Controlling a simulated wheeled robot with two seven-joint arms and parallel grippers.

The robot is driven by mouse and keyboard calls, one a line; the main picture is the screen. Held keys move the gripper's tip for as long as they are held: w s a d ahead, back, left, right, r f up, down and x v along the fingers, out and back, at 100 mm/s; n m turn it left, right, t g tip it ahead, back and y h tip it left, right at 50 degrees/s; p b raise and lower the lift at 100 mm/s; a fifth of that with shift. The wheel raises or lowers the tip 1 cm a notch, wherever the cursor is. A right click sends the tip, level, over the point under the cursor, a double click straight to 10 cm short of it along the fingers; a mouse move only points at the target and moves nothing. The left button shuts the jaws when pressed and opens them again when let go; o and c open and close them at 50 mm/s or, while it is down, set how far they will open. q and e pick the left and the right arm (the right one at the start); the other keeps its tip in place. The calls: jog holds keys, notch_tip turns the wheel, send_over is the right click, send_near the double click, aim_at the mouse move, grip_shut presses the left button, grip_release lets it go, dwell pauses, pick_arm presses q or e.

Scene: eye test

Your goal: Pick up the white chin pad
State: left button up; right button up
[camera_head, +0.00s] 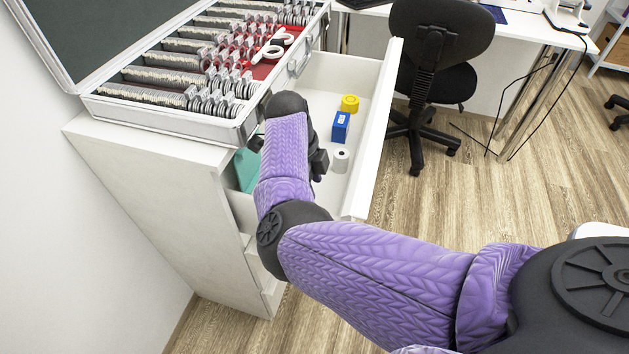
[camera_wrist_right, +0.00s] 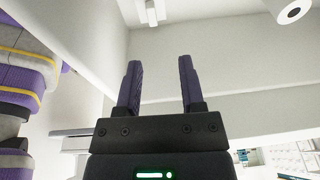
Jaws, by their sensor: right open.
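A small white round piece (camera_head: 341,158) with a dark spot in its top stands in the open drawer, in front of the blue box. It looks like a roll, and I cannot tell for sure whether it is the chin pad. A similar white piece with a dark centre (camera_wrist_right: 292,12) shows at the top right of the wrist view. My right gripper (camera_wrist_right: 158,82) is open, with nothing between its purple fingers. In the head view my right arm reaches over the drawer's left part and mostly hides this gripper. My left gripper is not in view.
The open drawer (camera_head: 376,135) also holds a blue box (camera_head: 340,127), a yellow round piece (camera_head: 350,103) and a green item (camera_head: 246,170) partly behind my arm. An open lens case (camera_head: 160,122) stands on the cabinet. A black chair (camera_head: 440,45) is right of the drawer.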

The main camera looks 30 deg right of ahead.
jog(key=b+x, duration=0.1)
jog(key=x, duration=0.2)
jog(key=b+x, duration=0.2)
jog(key=x, duration=0.1)
jog(key=a+b+x, duration=0.1)
jog(key=b+x, duration=0.1)
jog(key=x, duration=0.1)
jog(key=shift+s+f, duration=0.15)
jog(key=shift+s+f+y, duration=0.1)
jog(key=shift+f+y, duration=0.2)
jog(key=shift+f, duration=0.1)
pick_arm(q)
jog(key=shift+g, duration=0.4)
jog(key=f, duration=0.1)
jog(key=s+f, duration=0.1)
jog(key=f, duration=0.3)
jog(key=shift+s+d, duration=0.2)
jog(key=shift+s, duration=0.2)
pick_arm(e)
grip_shut()
jog(key=shift+r, duration=0.1)
